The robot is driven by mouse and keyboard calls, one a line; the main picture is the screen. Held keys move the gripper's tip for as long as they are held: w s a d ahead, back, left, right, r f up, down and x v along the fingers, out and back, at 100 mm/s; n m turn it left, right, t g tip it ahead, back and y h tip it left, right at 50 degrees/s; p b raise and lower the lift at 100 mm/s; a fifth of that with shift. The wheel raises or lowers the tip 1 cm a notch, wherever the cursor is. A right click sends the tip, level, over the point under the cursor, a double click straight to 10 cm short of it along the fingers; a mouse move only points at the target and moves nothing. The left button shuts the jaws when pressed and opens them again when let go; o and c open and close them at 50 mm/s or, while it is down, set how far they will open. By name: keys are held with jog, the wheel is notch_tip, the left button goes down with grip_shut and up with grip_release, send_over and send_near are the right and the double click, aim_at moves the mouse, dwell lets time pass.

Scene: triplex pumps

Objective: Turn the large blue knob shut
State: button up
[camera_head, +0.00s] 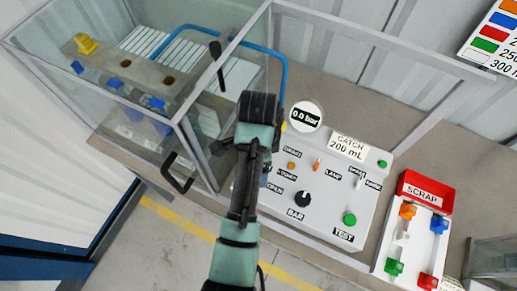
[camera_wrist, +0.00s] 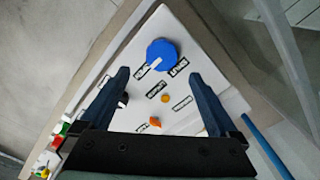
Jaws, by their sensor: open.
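The large blue knob (camera_wrist: 163,52) shows in the wrist view on the white control panel (camera_wrist: 185,22), just beyond my fingertips and roughly midway between their lines. A white mark on its face points to the lower left in that view. My gripper (camera_wrist: 158,76) is open, with one dark finger on each side and nothing between the tips but the panel behind. The fingers appear apart from the knob. In the head view, my arm covers the left part of the panel (camera_head: 335,215) and hides most or all of the blue knob and my fingers.
The panel also bears a black BAR knob (camera_head: 303,199), a green TEST button (camera_head: 349,220), an orange lamp switch (camera_head: 317,164) and a round gauge (camera_head: 306,116) reading 0.0 bar. A glass-walled enclosure (camera_head: 187,125) stands left of my arm. A red SCRAP tray (camera_head: 427,191) lies right.

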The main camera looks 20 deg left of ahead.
notch_tip(320, 180, down, 7)
jog(key=shift+w+f+p, duration=0.1)
jog(key=shift+p, duration=0.3)
jog(key=c, duration=1.4)
